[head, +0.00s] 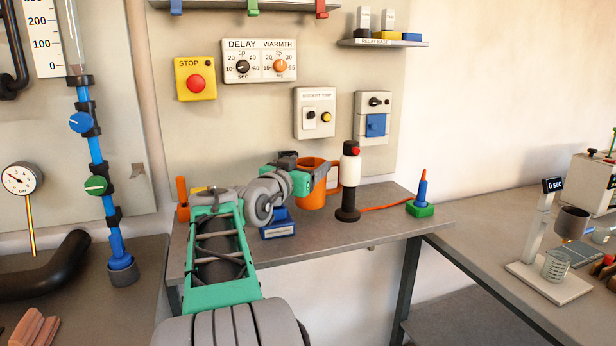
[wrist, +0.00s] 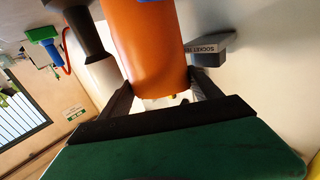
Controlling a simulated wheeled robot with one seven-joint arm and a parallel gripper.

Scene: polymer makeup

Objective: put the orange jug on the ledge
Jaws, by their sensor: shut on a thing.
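The orange jug (head: 311,196) is upright at the middle of the head view, partly hidden by my wrist. My gripper (head: 318,170) is closed around its upper part. In the wrist view the jug (wrist: 148,45) fills the space between the two dark fingers of my gripper (wrist: 163,88). The grey bench top (head: 375,226) lies below the jug. I cannot tell whether the jug's base touches it. A small grey shelf (head: 384,44) labelled "RELAY BASE" is on the wall at upper right; which surface is the ledge is unclear.
A black and white post with a red knob (head: 349,175) stands close right of the jug. An orange cord runs to a blue pointed tool in a green base (head: 421,200). A blue labelled block (head: 279,228) sits left of the jug.

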